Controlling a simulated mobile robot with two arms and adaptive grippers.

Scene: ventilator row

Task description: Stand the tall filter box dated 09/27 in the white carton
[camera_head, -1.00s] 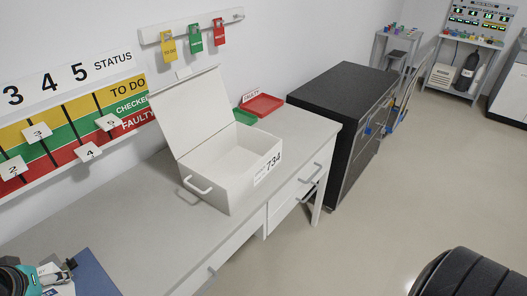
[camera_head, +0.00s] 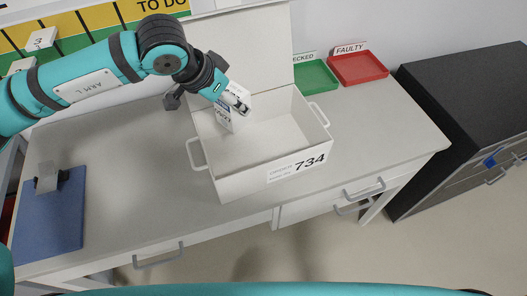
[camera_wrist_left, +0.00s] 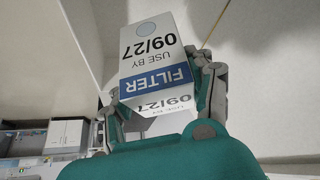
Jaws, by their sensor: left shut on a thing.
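The white carton (camera_head: 245,184) marked 734 stands on the bench with its lid (camera_head: 240,45) raised at the back. My left gripper (camera_head: 238,104) reaches in from the left over the carton's left part. It is shut on the filter box (camera_head: 224,119), white with a blue band. In the left wrist view the filter box (camera_wrist_left: 153,50) sits between the fingers (camera_wrist_left: 160,98) and reads FILTER, USE BY 09/27. The box is at the carton's inner left side; I cannot tell whether its lower end touches the floor. My right gripper is not in view.
A green tray (camera_head: 316,78) and a red tray (camera_head: 358,70) marked FAULTY lie right of the carton. A blue mat (camera_head: 48,225) with a small grey holder (camera_head: 47,178) is at the bench's left end. A dark cabinet (camera_head: 460,100) stands at right.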

